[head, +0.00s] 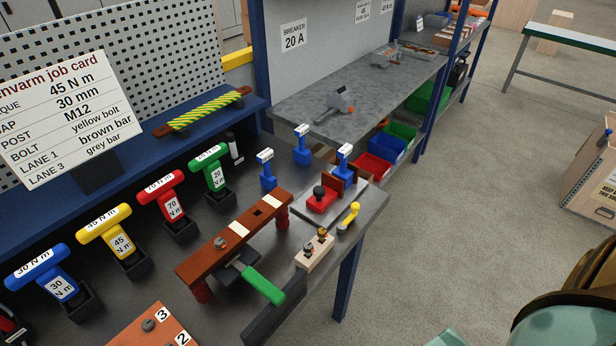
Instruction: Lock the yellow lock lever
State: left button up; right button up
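The yellow lock lever (349,216) is a short yellow bar with a rounded upper end. It is at the right end of the dark workbench (372,218), on or against the near edge of a light plate that carries a red block (322,201) with a black knob. The lever slants up and to the right; I cannot tell whether this is locked or unlocked. Neither gripper is in view. Rounded teal and brown-gold parts at the bottom right look like my own arm, with no fingertips showing.
Beside the lever are a wooden block (315,252) with small bolts and a brown bar (232,240) on red posts. A green-handled tool (262,284) lies under the bar. Coloured torque tools (170,205) stand behind.

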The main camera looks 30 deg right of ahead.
aim_at(355, 207)
jog(key=k+l+z, duration=0.2)
jog(key=z, duration=0.2)
jog(key=k+l+z, duration=0.1)
jog(key=l+z, duration=0.25)
